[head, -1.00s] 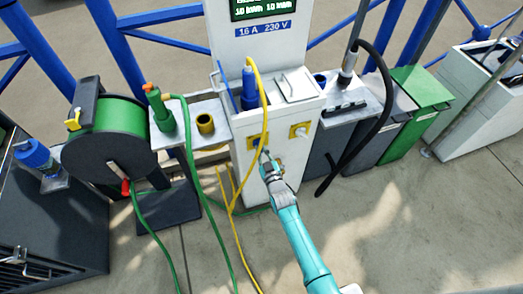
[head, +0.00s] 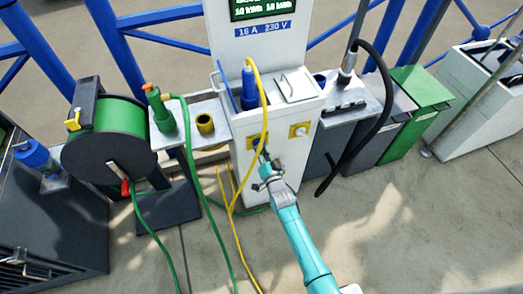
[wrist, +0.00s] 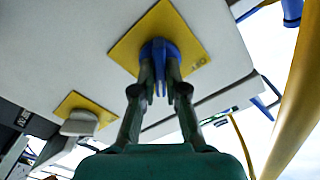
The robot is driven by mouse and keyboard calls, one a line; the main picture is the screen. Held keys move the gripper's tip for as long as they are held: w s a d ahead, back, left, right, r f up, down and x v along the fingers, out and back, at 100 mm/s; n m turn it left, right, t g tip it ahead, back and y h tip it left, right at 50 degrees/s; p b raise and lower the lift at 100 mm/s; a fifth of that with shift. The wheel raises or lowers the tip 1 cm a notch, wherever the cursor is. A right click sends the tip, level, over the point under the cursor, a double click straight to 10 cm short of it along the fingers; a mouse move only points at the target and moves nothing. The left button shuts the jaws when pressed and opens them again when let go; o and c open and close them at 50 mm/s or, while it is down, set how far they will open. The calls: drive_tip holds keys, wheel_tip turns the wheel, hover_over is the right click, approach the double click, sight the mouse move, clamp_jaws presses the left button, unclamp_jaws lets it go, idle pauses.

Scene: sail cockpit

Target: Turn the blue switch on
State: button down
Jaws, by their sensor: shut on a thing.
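The blue switch (wrist: 158,50) sits on a yellow square plate (wrist: 190,35) on the front of the white pedestal (head: 275,150). Part of the lettering beside it on the plate shows in the wrist view. My gripper (wrist: 160,85) has its two fingers on either side of the blue switch, shut on it. In the head view my gripper (head: 265,158) is at the pedestal's front, below the yellow cable, and it hides part of the switch. A second yellow plate (head: 299,130) carries a pale switch (wrist: 78,124).
A yellow cable (head: 264,105) hangs close to the gripper, down the pedestal's front. A green hose reel (head: 120,130) stands to the left. A black hose (head: 385,105) and a green bin (head: 412,130) are to the right. The floor in front is open.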

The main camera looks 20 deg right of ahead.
drive_tip(key=shift+m, duration=0.5)
idle(0.3)
drive_tip(key=c, duration=1.2)
unclamp_jaws()
drive_tip(key=s, duration=1.2)
